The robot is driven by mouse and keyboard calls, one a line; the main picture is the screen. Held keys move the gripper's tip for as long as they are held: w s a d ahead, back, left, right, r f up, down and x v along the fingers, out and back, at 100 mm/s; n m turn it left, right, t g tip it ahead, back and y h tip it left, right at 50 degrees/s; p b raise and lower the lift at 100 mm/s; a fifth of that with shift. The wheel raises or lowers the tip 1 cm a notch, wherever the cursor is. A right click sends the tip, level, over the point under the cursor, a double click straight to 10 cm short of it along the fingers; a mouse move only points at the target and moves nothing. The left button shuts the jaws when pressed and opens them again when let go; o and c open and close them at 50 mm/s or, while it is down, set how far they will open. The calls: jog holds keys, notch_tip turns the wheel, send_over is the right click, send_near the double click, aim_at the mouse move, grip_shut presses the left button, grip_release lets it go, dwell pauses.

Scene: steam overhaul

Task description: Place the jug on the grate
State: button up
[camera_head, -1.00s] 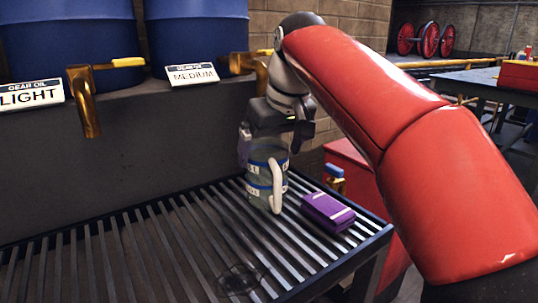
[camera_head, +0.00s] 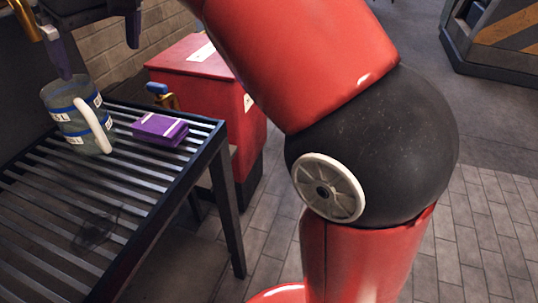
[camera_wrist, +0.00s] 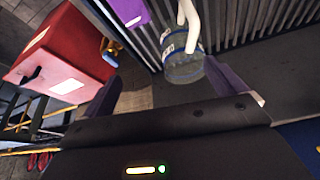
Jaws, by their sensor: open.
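The clear jug (camera_head: 72,122) with blue bands and a white handle stands upright on the slatted grate (camera_head: 110,185), near its back edge at the left of the head view. The jug (camera_wrist: 182,62) also shows in the wrist view, beyond the fingers and nearer the right one. My gripper (camera_head: 98,44) is open and empty above the jug, apart from it in the head view. Its two dark purple fingers (camera_wrist: 165,90) are spread wide in the wrist view. The upper part of my gripper is cut off by the head view's top edge.
A purple box (camera_head: 159,130) lies on the grate just right of the jug. A red cabinet (camera_head: 178,72) stands past the grate's right end. A brass tap (camera_head: 24,18) is at the upper left. The grate's front part is clear apart from a dark stain.

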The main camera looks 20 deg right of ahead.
jog(key=s+d+f+m+t+h, duration=0.1)
jog(key=s+d+f+m, duration=0.1)
jog(key=s+d+f, duration=0.35)
jog(key=s+d+f+m, duration=0.2)
jog(key=d+f, duration=0.4)
jog(key=d, duration=0.3)
jog(key=s+d+f+m+h, duration=0.1)
jog(key=s+d+f, duration=0.2)
jog(key=f, duration=0.3)
jog(key=s+d+f+m+t, duration=0.1)
jog(key=s+d+f+m, duration=0.1)
jog(key=s+d+f, duration=0.2)
notch_tip(320, 180, down, 4)
jog(key=shift+s+r+m+h, duration=0.2)
jog(key=shift+s+m+h, duration=0.15)
jog(key=shift+s, duration=0.8)
